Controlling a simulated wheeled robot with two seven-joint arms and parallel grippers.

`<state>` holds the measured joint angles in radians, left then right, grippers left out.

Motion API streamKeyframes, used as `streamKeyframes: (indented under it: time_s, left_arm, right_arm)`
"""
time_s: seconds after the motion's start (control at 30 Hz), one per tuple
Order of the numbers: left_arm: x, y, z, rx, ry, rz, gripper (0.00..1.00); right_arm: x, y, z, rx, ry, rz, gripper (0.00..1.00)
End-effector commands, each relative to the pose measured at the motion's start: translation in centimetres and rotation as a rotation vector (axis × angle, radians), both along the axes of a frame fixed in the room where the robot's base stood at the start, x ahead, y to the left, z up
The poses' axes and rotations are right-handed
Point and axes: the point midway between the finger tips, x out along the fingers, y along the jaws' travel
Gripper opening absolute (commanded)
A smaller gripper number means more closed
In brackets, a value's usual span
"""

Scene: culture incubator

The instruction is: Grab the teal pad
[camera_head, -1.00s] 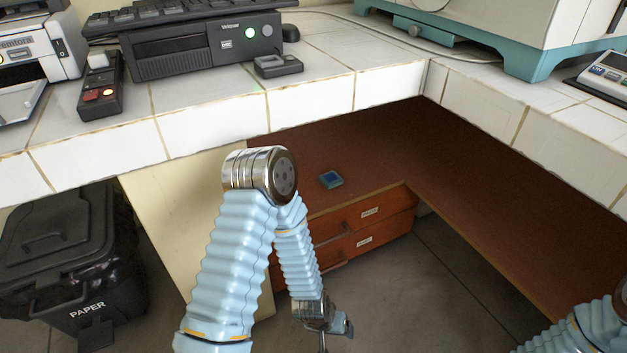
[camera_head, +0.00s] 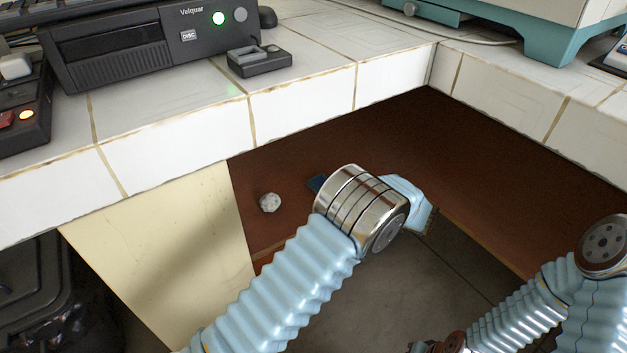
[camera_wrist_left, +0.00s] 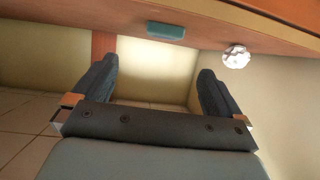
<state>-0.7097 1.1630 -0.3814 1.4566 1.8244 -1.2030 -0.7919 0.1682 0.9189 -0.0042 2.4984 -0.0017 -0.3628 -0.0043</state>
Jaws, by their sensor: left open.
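The teal pad (camera_head: 317,183) lies on the brown wooden surface under the white tiled counter. In the head view my left arm hides part of it. In the left wrist view the teal pad (camera_wrist_left: 166,30) shows whole near the top, at the edge of the wooden surface. My left gripper (camera_wrist_left: 155,68) is open and empty, its two dark fingers apart, with the pad beyond and above them in the picture. In the head view my left gripper is hidden behind its arm. My right arm shows at the lower right, but its gripper is not visible.
A crumpled pale ball (camera_head: 270,202) lies left of the pad; it also shows in the left wrist view (camera_wrist_left: 236,57). The tiled counter (camera_head: 180,150) overhangs the wooden surface. A cream side panel (camera_head: 170,250) stands at the left.

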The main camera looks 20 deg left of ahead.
Motion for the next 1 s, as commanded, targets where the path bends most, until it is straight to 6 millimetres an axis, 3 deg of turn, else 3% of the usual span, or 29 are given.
streamKeyframes:
  time_s: [0.3, 0.57, 0.8, 1.0]
  left_arm:
    - [3.0, 4.8, -2.4, 0.0, 0.0, 0.01, 1.0]
    - [4.2, 6.9, -3.4, 0.0, 0.0, 0.008, 1.0]
    - [5.8, 9.9, -4.9, -0.001, -0.001, 0.008, 1.0]
    - [6.2, 10.6, -5.1, -0.002, -0.001, 0.006, 1.0]
  right_arm:
    - [0.0, -0.1, -0.5, -0.002, 0.0, -0.002, 0.0]
    - [0.0, -0.1, -0.7, -0.001, 0.001, -0.002, 0.0]
    - [0.0, -0.1, -1.0, 0.0, 0.001, -0.002, 0.0]
    - [0.0, 0.0, -1.0, 0.0, 0.002, -0.002, 0.0]
